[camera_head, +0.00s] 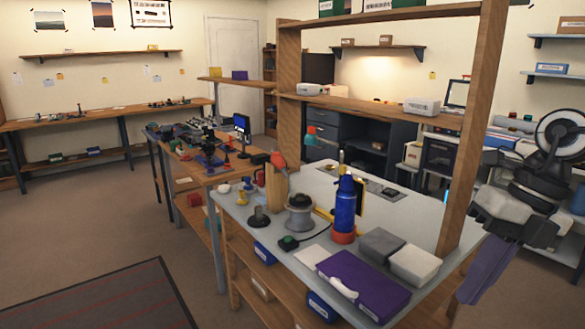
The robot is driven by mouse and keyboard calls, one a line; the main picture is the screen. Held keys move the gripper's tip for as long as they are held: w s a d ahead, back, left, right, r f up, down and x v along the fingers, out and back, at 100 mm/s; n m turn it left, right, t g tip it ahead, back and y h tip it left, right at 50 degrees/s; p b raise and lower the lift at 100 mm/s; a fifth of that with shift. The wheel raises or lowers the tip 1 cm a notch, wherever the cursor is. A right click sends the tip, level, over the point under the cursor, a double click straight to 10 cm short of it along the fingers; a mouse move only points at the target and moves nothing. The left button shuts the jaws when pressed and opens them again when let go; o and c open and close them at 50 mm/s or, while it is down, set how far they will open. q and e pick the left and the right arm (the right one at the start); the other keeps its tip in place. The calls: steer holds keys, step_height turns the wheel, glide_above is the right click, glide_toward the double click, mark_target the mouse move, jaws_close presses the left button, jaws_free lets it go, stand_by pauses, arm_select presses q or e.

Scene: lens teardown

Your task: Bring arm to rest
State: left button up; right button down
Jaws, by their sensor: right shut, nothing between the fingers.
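My right arm comes in at the right edge, bent, with its grey wrist housing beside the workbench. My right gripper (480,278) hangs down past the bench's right edge, fingers shut and empty, clear of the objects on the bench. My left arm and gripper are not in view. The workbench (228,208) has a light grey top and a wooden frame with upright posts.
A blue bottle (345,203), a purple box (362,285), a grey box (381,244) and a white box (414,264) stand on the bench's near right part. A wooden post (460,165) rises near my right arm. The floor at left is open.

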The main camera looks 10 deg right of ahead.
steer(key=w+f+m+t+y, duration=0.3)
steer(key=f+m+t+y, duration=0.2)
steer(key=f+m+t, duration=0.95)
steer(key=s+a+f+m+g+h, duration=0.1)
steer(key=s+f+m+h, duration=0.1)
steer(key=f+m, duration=0.45)
steer(key=s+a+f+m+g+h, duration=0.1)
steer(key=s+f+m+h, duration=0.25)
steer(key=f, duration=0.55)
steer(key=s+a+f+m+g, duration=0.4)
steer(key=s+a+f+m, duration=0.4)
steer(key=s+a+f, duration=0.2)
steer(key=a+f, duration=0.2)
steer(key=a, duration=0.2)
steer(key=shift+s+a+f+g, duration=0.2)
steer(key=shift+s+a+g, duration=0.1)
steer(key=shift+s+g, duration=0.1)
steer(key=shift+h, duration=0.25)
